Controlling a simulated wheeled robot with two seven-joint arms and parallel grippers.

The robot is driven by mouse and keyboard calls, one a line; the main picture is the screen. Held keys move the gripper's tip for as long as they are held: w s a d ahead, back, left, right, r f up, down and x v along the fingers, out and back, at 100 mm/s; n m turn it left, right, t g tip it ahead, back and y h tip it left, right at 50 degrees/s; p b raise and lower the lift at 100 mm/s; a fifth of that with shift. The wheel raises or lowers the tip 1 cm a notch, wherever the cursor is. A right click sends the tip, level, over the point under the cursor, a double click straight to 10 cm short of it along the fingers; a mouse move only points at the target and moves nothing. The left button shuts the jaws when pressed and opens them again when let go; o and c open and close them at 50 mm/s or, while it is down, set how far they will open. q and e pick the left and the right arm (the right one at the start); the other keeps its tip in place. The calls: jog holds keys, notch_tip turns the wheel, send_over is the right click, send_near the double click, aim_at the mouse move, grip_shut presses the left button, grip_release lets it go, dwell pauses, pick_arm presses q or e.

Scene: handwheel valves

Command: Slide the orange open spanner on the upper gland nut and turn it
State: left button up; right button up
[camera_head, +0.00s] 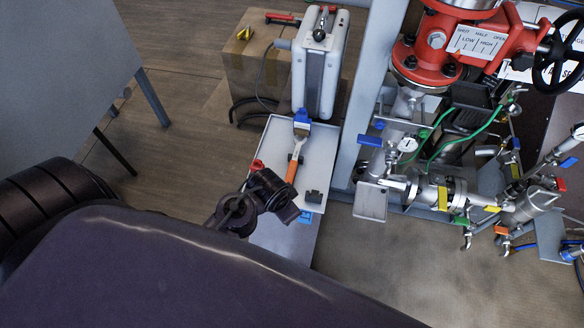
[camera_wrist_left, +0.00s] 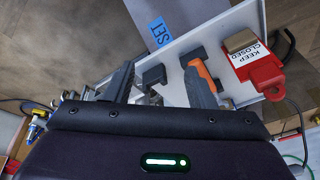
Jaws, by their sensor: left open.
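The spanner (camera_head: 292,170) has an orange handle and a grey open head. It lies on a light tray, its head towards the back. Its orange part also shows in the left wrist view (camera_wrist_left: 198,70), partly covered by a dark finger. My left gripper (camera_head: 278,194) is at the near end of the handle, above the tray. In the left wrist view its two fingers (camera_wrist_left: 160,82) are apart, and nothing is clearly held. Which part of the pipework is the upper gland nut, I cannot tell. My right gripper is not in view.
The light tray (camera_head: 320,152) has a black block and a blue "SET" label (camera_wrist_left: 160,33). A red "KEEP CLOSED" tag (camera_wrist_left: 262,72) is beside the spanner. A grey post (camera_head: 366,90) separates the tray from the pipework. A red valve (camera_head: 450,45) with a black handwheel (camera_head: 557,52) stands upper right.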

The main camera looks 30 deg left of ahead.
pick_arm(q)
notch_tip(320, 180, up, 4)
jog(key=w+f+m, duration=0.1)
jog(key=w+m, duration=0.2)
jog(key=m, duration=0.2)
jog(key=m+t+y+b, duration=0.1)
jog(key=m, duration=2.1)
send_near(292, 168)
jog(key=shift+w+d, duration=0.15)
jog(key=shift+w, duration=0.15)
jog(key=shift+w+a+f+m, duration=0.15)
jog(key=shift+a+f+m, duration=0.1)
jog(key=shift+m, duration=0.25)
jog(key=shift+w+a+f+b, duration=0.1)
jog(key=shift+w+f+b, duration=0.05)
jog(key=shift+f+b, duration=0.45)
jog(key=x, duration=0.2)
jog(key=b+x, duration=0.2)
jog(key=x, duration=0.1)
jog(key=shift+f, duration=0.7)
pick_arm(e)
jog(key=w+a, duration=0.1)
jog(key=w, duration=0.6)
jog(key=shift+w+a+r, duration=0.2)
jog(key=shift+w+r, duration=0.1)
